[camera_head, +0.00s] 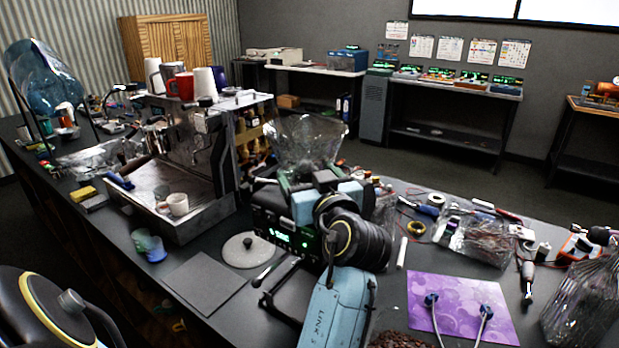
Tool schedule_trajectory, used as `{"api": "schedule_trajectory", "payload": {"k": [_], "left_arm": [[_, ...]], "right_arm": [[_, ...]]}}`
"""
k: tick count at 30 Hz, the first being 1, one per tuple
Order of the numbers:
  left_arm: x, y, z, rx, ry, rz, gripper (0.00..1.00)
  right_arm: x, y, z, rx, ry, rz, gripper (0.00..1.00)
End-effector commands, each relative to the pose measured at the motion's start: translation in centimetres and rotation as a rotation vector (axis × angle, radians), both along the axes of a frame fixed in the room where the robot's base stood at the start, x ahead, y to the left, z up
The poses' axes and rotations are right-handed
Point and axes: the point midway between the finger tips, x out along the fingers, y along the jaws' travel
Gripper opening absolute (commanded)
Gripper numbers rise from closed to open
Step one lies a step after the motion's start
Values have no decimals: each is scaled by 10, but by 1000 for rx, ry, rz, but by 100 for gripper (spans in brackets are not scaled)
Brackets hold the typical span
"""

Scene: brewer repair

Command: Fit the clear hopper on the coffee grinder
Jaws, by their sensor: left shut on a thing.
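The clear hopper (305,137) is a wide, flared transparent piece, roughly upright above the black coffee grinder (272,226), which has a green lit display. My left gripper (300,182) is at the hopper's lower part and is shut on it. My wrist and the gripper body hide much of the grinder's top and right side. I cannot tell whether the hopper's base touches the grinder. My right gripper is not in view.
An espresso machine (190,160) with cups on top stands left of the grinder. A round grey lid (249,250) and a dark mat (204,283) lie in front. A purple mat (461,307), tools and clear bags crowd the counter's right side.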

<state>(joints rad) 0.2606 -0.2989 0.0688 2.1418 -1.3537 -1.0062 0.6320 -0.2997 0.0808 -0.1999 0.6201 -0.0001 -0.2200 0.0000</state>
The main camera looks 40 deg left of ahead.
Motion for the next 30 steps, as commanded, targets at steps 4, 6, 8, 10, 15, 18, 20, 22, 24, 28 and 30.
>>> {"api": "schedule_trajectory", "payload": {"k": [4,6,8,10,15,18,20,22,24,28,30], "left_arm": [[0,0,-1,2,-2,0,24],[0,0,-1,2,-2,0,24],[0,0,-1,2,-2,0,24],[0,0,-1,2,-2,0,24],[0,0,-1,1,-2,0,96],[0,0,-1,1,-2,0,100],[0,0,-1,0,-1,0,100],[0,0,-2,-1,1,0,100],[0,-2,-3,-1,1,0,100],[-3,-11,-4,-1,0,1,100],[-6,-19,-5,-2,-2,3,100]], "right_arm": [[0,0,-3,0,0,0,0],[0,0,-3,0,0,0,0],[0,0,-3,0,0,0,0],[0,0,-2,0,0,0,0],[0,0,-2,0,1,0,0],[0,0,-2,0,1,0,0],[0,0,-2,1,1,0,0],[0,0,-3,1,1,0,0],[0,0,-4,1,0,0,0],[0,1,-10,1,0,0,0],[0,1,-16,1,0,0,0]]}}
